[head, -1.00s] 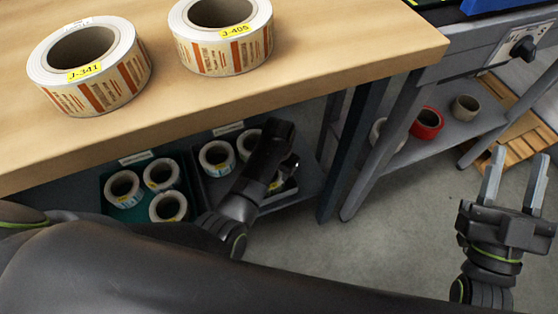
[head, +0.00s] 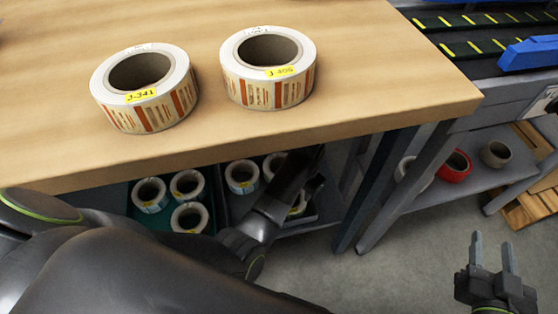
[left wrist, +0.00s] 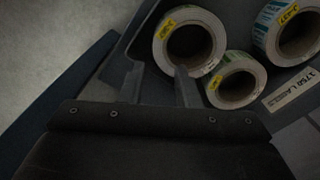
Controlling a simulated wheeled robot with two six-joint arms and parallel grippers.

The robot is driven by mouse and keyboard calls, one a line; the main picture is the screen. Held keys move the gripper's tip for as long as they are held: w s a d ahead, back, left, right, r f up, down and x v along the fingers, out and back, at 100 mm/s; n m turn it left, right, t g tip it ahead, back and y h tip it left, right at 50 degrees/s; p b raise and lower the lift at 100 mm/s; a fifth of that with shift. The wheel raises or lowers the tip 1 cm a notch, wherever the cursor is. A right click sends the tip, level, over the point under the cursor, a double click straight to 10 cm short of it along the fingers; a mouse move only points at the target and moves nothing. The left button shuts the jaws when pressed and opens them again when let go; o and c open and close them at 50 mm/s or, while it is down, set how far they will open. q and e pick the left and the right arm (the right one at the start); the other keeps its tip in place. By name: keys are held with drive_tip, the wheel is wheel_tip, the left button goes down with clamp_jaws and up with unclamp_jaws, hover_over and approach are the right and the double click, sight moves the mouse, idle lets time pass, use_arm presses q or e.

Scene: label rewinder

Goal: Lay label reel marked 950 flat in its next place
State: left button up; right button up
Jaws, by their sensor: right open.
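No reel in view shows a readable 950. Reels marked J-341 (head: 144,88) and J-405 (head: 268,68) lie flat on the wooden table (head: 340,70). Below, a dark tray holds several reels, one of them a white reel (head: 242,177). My left arm reaches down over this tray, its fingertips unclear in the head view. In the left wrist view my left gripper (left wrist: 160,78) is open. One finger overlaps the near rim of a reel (left wrist: 167,45) with a yellow tag; I cannot tell whether they touch. My right gripper (head: 492,245) is open and empty over the floor.
A green tray (head: 133,205) with three reels stands left of the dark tray. A side shelf (head: 455,183) holds a red reel (head: 455,167) and a tan one (head: 495,153). A conveyor (head: 480,35) is at the upper right. Bare floor lies below.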

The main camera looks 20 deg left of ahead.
use_arm(q)
drive_tip(key=s+a+r+n+t, duration=0.2)
drive_tip(key=a+t, duration=0.2)
drive_tip(key=a, duration=0.2)
drive_tip(key=s+a+r+n+t, duration=0.1)
drive_tip(key=a+r+n+t, duration=0.1)
drive_tip(key=a+t, duration=0.3)
drive_tip(key=s+a+r+t, duration=0.2)
drive_tip(key=s+r, duration=0.1)
drive_tip(key=r, duration=0.4)
drive_tip(key=s+a+r+n+t, duration=0.1)
drive_tip(key=s+a+r+t, duration=0.1)
drive_tip(key=r, duration=0.5)
drive_tip(key=s+a+r+t+y, duration=0.1)
drive_tip(key=s+a+r+t, duration=0.2)
drive_tip(key=s+r, duration=0.3)
drive_tip(key=shift+s+r+n+t, duration=0.25)
drive_tip(key=shift+r+n+t, duration=0.05)
drive_tip(key=shift+r, duration=0.1)
